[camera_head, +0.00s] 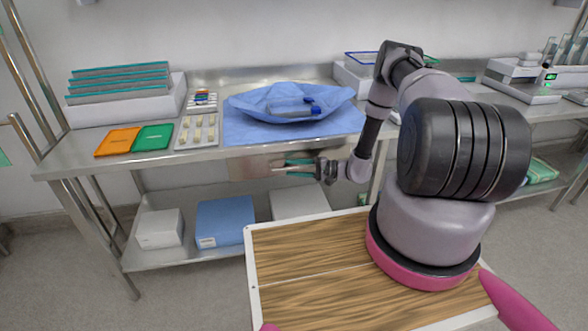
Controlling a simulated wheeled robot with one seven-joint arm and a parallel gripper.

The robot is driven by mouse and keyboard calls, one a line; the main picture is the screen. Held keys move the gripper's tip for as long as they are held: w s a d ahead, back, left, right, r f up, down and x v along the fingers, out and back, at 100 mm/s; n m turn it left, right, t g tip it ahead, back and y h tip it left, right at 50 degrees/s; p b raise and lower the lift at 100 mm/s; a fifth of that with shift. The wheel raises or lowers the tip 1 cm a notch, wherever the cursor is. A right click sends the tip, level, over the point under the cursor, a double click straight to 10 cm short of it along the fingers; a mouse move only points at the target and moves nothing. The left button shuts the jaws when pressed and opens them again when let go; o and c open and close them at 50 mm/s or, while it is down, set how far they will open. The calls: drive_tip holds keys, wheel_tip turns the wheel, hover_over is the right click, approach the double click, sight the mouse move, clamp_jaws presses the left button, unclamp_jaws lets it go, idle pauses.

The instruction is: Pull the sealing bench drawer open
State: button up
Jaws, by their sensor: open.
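The sealing bench (70,160) is a steel table with a lower shelf, running along the wall. No handle can be made out clearly. My gripper (284,168) points left in front of the panel's right part, its teal-lined fingers apart and nothing visible between them. I cannot tell whether the fingers touch the drawer.
Blue wrap (265,102) lies on a blue mat on the bench top. An orange card (117,142), a green card (153,138) and a tray (198,133) are left of it. Boxes, including a blue one (225,220), fill the lower shelf. Floor at left is clear.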

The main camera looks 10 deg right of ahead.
clamp_jaws()
idle(1.4)
